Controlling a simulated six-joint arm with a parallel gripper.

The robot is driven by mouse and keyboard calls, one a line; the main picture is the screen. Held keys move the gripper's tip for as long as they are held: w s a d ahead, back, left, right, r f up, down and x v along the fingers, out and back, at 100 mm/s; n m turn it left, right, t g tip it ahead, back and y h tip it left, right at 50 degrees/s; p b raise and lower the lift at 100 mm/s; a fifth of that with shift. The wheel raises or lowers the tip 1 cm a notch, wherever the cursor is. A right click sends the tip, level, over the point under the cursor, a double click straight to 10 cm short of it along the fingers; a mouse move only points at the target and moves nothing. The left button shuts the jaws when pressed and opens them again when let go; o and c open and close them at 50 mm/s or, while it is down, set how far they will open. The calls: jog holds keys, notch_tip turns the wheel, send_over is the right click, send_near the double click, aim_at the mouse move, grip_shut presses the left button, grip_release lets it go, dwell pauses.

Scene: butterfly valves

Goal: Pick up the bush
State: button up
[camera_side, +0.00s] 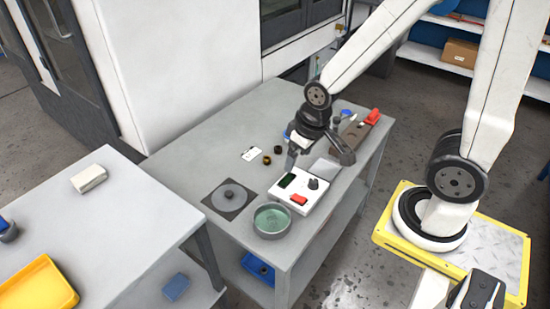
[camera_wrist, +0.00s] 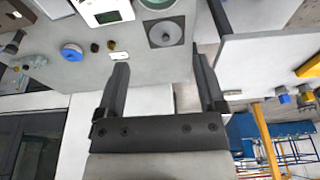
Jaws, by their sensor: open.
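Two small round ring-like parts sit on the grey table: a brass-coloured one (camera_side: 267,160) and a darker one (camera_side: 278,149). In the wrist view they show as the brass one (camera_wrist: 111,46) and the dark one (camera_wrist: 94,47). Which of them is the bush I cannot tell for certain. My gripper (camera_side: 318,160) is open and empty above the table, to the right of both rings and over the white device. In the wrist view my two fingers (camera_wrist: 160,57) stand wide apart with nothing between them.
A white device (camera_side: 297,200) with a screen and red part stands near the table front. A grey disc on a dark plate (camera_side: 230,197), a green round dish (camera_side: 272,221) and a white card (camera_side: 251,154) lie nearby. A red-handled tool (camera_side: 372,117) lies right. The table's back left is clear.

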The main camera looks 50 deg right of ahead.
jog(key=w+f+m, duration=0.1)
jog(key=m+g+y, duration=0.1)
jog(key=m+g, duration=0.2)
jog(key=m, duration=1.3)
send_over(272, 218)
notch_tip(272, 218, down, 20)
jog(key=shift+s+d+f+m, duration=0.15)
jog(key=shift+s+f+m, duration=0.2)
jog(key=shift+f, duration=0.3)
jog(key=shift+f, duration=0.15)
jog(key=shift+w+f, duration=0.1)
jog(key=shift+f, duration=1.05)
jog(key=shift+a, duration=0.2)
jog(key=shift+a+f, duration=0.15)
jog(key=shift+f, duration=1.15)
jog(key=shift+a+f, duration=0.15)
jog(key=shift+f, duration=1.1)
